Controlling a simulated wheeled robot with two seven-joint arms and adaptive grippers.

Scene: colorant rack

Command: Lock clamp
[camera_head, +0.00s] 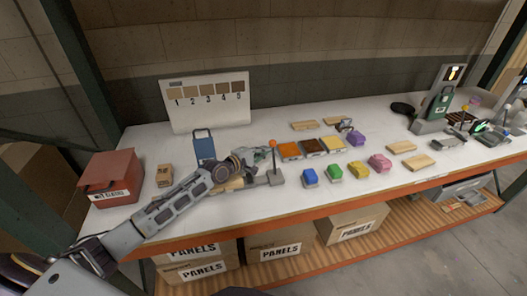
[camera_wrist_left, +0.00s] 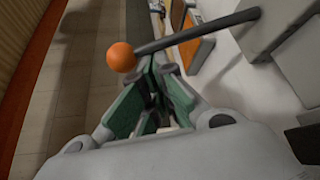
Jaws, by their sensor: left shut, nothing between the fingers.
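The clamp (camera_head: 275,178) is a small grey block near the front left of the table. Its dark lever stands up and ends in an orange ball knob (camera_head: 273,143). In the wrist view the knob (camera_wrist_left: 122,57) shows at my fingertips, and the lever (camera_wrist_left: 195,35) runs right to the grey clamp body (camera_wrist_left: 275,25). My left gripper (camera_head: 266,155) is shut and empty, its green-padded fingers (camera_wrist_left: 150,70) beside the knob and lever. I cannot tell whether they touch. A wooden piece (camera_head: 230,185) shows partly behind my left arm. My right gripper is not in view.
A red box (camera_head: 110,178) is at the left. Colour sample tiles (camera_head: 312,146) and coloured blocks (camera_head: 310,177) lie right of the clamp. A numbered board (camera_head: 207,104) stands behind.

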